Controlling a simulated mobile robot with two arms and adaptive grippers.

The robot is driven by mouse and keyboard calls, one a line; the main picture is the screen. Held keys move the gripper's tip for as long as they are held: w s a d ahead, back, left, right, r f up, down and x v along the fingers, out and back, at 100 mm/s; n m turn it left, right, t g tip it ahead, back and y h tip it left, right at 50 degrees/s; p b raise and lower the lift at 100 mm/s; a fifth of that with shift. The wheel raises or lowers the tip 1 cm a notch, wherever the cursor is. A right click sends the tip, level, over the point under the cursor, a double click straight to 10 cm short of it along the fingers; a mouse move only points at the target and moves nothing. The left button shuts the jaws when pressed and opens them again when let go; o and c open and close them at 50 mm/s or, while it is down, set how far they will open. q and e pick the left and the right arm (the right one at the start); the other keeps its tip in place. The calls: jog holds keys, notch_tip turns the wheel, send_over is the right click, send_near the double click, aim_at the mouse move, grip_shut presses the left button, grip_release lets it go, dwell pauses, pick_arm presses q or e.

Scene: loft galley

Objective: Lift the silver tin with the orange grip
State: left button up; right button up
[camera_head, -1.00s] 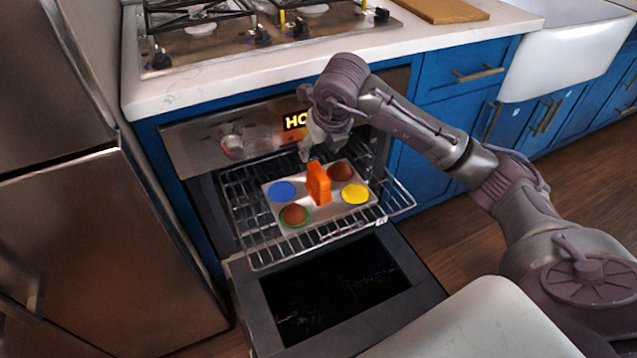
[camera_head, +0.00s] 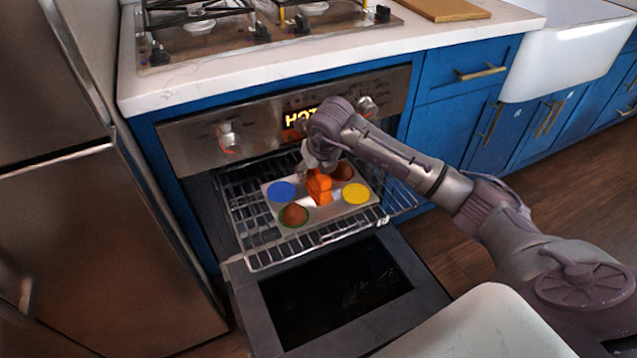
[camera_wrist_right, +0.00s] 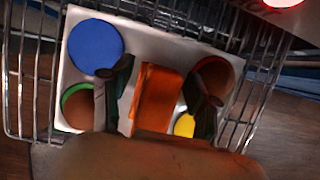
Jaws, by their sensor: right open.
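The silver tin (camera_head: 333,209) lies on the pulled-out oven rack, with an orange grip (camera_head: 319,187) standing up at its middle. The tin also shows in the wrist view (camera_wrist_right: 142,42). Its wells show blue, yellow and brown tops. My right gripper (camera_head: 314,166) is low over the tin at the orange grip. In the right wrist view its two open fingers (camera_wrist_right: 158,92) stand on either side of the orange grip (camera_wrist_right: 156,97). I cannot tell whether either finger touches it. My left gripper is not in view.
The wire rack (camera_head: 256,262) sticks out of the oven above its lowered door (camera_head: 340,290). The oven front shows a lit HOT sign (camera_head: 298,120). The counter edge (camera_head: 280,80) is above, and a steel fridge (camera_head: 90,240) stands at the left.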

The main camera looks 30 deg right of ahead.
grip_shut()
dwell(0.3)
jog(key=shift+r, duration=0.5)
pick_arm(q)
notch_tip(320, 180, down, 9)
jog(key=p, duration=0.2)
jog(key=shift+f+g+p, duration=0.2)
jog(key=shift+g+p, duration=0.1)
jog(key=shift+p, duration=0.05)
pick_arm(e)
notch_tip(320, 180, up, 17)
jog(key=shift+r, duration=0.15)
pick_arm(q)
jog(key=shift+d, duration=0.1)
